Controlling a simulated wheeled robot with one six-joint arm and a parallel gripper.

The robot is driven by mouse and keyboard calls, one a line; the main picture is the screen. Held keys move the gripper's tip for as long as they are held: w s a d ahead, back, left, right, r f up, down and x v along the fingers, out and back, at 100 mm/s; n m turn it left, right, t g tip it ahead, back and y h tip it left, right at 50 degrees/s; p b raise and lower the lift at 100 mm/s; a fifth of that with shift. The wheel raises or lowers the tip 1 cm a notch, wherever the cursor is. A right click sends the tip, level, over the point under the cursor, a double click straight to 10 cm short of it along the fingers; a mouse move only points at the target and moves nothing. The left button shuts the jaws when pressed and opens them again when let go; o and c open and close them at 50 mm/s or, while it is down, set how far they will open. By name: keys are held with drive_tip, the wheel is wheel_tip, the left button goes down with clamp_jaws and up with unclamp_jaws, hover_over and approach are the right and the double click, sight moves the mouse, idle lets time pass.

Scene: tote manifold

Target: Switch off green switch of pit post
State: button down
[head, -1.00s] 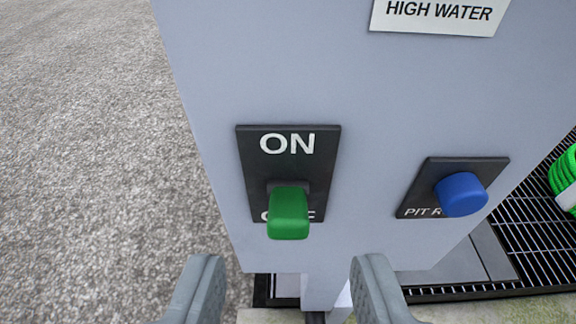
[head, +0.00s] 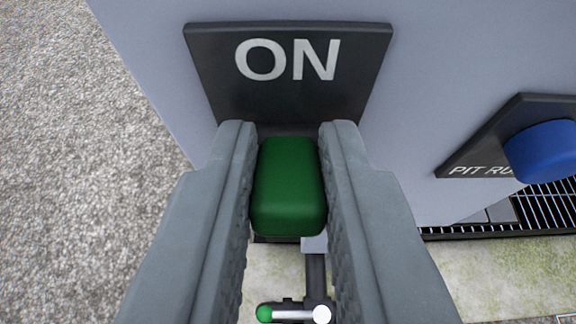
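The green switch (head: 288,188) is a rounded lever on a black plate (head: 288,100) fixed to the pale grey-blue face of the pit post (head: 140,70). The white word ON shows on the plate above the lever. The lower part of the plate is hidden behind the lever and my fingers. My gripper (head: 288,150) has one finger on each side of the lever. Both fingers lie against its sides, and the gap between them is filled by it.
A blue knob (head: 545,152) on a black plate marked PIT RU… sits close to the right. A dark floor grate (head: 545,208) lies below right. Gravel (head: 60,180) lies on the left. A small green-and-white-ended fitting (head: 295,314) shows below between my fingers.

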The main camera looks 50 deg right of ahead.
sight(285, 242)
idle(0.4)
drive_tip(key=shift+s+a+f+t+h, duration=0.1)
drive_tip(key=shift+f+t+h, duration=0.3)
drive_tip(key=shift+t+h, duration=0.45)
drive_tip(key=shift+s+a+f+t+h, duration=0.1)
drive_tip(key=shift+f+t+h, duration=0.3)
drive_tip(key=shift+t+h, duration=0.45)
drive_tip(key=shift+w+d+f+t+h, duration=0.1)
drive_tip(key=shift+f+t+h, duration=0.3)
drive_tip(key=shift+t+h, duration=0.5)
drive_tip(key=shift+f+t+h, duration=0.35)
drive_tip(key=shift+t+h, duration=0.15)
drive_tip(key=shift+h, duration=0.8)
drive_tip(key=c, duration=1.3)
unclamp_jaws()
drive_tip(key=v, duration=1.7)
drive_tip(key=shift+f, duration=0.3)
